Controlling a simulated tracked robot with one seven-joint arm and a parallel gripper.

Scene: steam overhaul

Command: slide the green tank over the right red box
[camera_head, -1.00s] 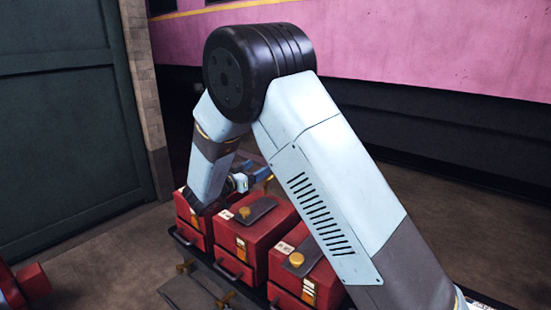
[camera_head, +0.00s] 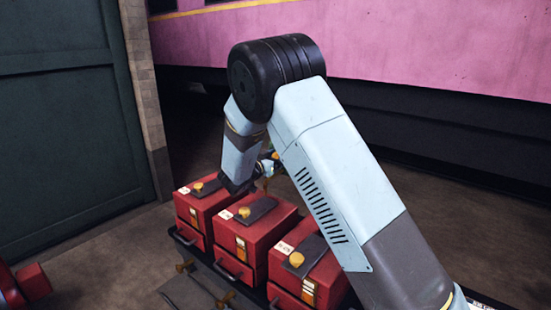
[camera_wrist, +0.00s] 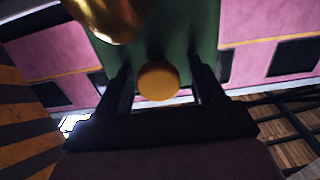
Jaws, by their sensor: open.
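The green tank (camera_wrist: 180,35) fills the upper middle of the wrist view, with a round yellow knob (camera_wrist: 158,81) facing me. My gripper (camera_wrist: 160,76) is open, with its two dark fingers on either side of the knob; I cannot tell whether they touch it. The right red box (camera_head: 310,268) stands at the front of the row, with a yellow cap and a dark plate on top. My arm covers its right side.
The middle red box (camera_head: 250,235) and left red box (camera_head: 198,215) stand beside it in the row. Brass fittings (camera_head: 222,300) and a grey plate lie in front. A pink railcar (camera_head: 430,50) is behind, a dark green door (camera_head: 65,120) at left. Floor between door and boxes is clear.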

